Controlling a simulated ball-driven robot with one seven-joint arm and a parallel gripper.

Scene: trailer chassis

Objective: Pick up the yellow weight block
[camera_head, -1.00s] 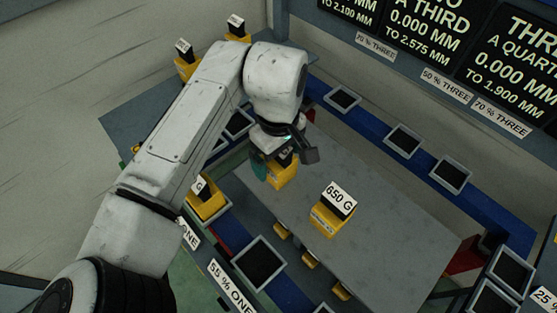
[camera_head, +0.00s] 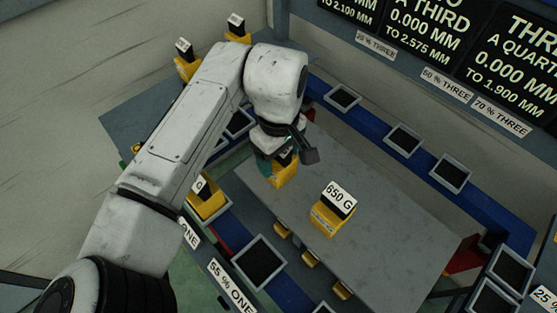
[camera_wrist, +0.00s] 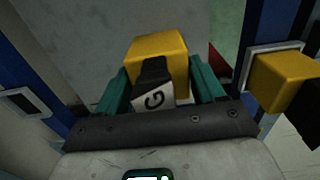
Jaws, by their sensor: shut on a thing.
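A yellow weight block (camera_wrist: 158,52) with a black holder and a white label ending in "G" sits between the two teal fingers of my gripper (camera_wrist: 160,88) in the wrist view. My gripper is shut on it. In the head view the same block (camera_head: 284,176) shows below my gripper (camera_head: 277,163), near the left end of the grey table; my wrist partly hides it. I cannot tell whether it touches the table. A second yellow block (camera_head: 326,220) labelled "650 G" stands upright on the grey table, right of my gripper.
Another yellow block (camera_head: 205,204) sits at the table's left side and shows at right in the wrist view (camera_wrist: 283,80). Two more yellow blocks (camera_head: 187,68) (camera_head: 238,38) stand at the back left. Black square pads (camera_head: 403,139) line the blue borders. The right part of the grey table (camera_head: 400,235) is clear.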

